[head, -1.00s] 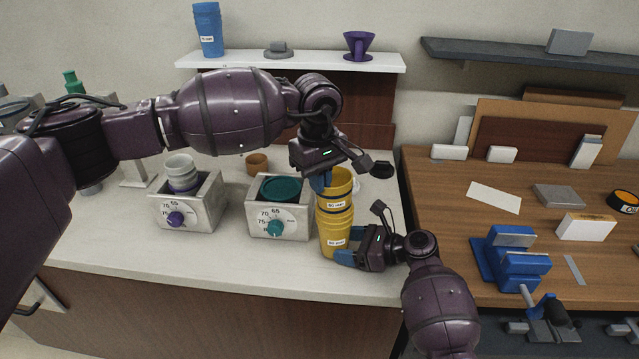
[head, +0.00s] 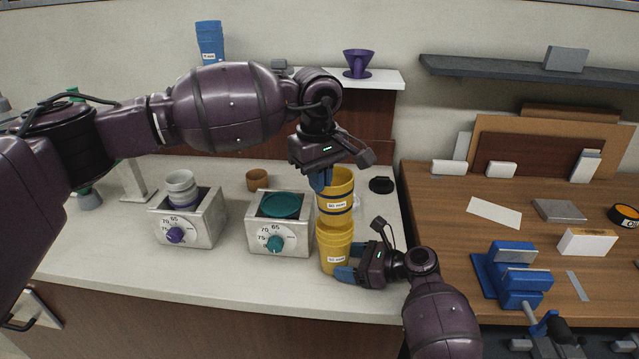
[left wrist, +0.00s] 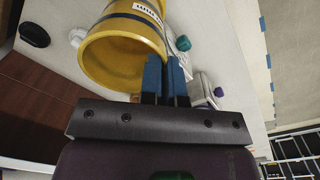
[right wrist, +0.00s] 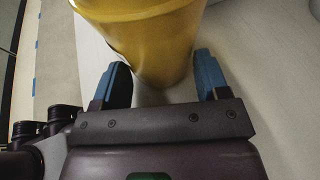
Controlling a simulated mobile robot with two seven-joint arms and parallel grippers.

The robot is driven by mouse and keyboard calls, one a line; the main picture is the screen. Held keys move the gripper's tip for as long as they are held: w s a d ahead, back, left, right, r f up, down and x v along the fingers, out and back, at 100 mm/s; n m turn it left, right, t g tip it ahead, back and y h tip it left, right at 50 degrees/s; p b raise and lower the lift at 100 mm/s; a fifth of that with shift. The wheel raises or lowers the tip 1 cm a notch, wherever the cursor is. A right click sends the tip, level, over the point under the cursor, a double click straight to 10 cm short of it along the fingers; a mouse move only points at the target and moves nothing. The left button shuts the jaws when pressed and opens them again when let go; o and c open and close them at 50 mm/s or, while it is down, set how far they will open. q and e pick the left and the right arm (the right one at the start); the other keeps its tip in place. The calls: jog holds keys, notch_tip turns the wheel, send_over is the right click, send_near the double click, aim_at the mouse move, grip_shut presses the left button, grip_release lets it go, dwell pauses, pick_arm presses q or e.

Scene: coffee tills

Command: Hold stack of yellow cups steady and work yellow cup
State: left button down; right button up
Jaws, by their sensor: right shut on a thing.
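The upper yellow cup (head: 338,187) has a dark band and a white label and stands upright over the lower yellow cups. My left gripper (head: 321,181) is shut on its wall at the rim; the cup (left wrist: 125,50) fills the upper left of the left wrist view beside the nearly closed fingers. The lower yellow stack (head: 335,247) stands on the counter. Whether the upper cup's base is still inside it cannot be told. My right gripper (head: 346,275) is shut on the lower stack near its base, a finger either side of it (right wrist: 145,50).
A metal dial box (head: 280,237) with a teal lid stands left of the stack, and another box (head: 188,228) holding pale cups is farther left. A brown cup (head: 257,180) and a black disc (head: 381,185) lie behind. A blue vise (head: 512,272) stands on the wooden bench right.

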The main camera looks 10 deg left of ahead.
pick_arm(q)
jog(key=shift+r, duration=0.15)
pick_arm(e)
jog(key=o, duration=1.3)
jog(key=shift+d, duration=0.1)
jog(key=v, duration=1.2)
jog(key=shift+s, duration=0.1)
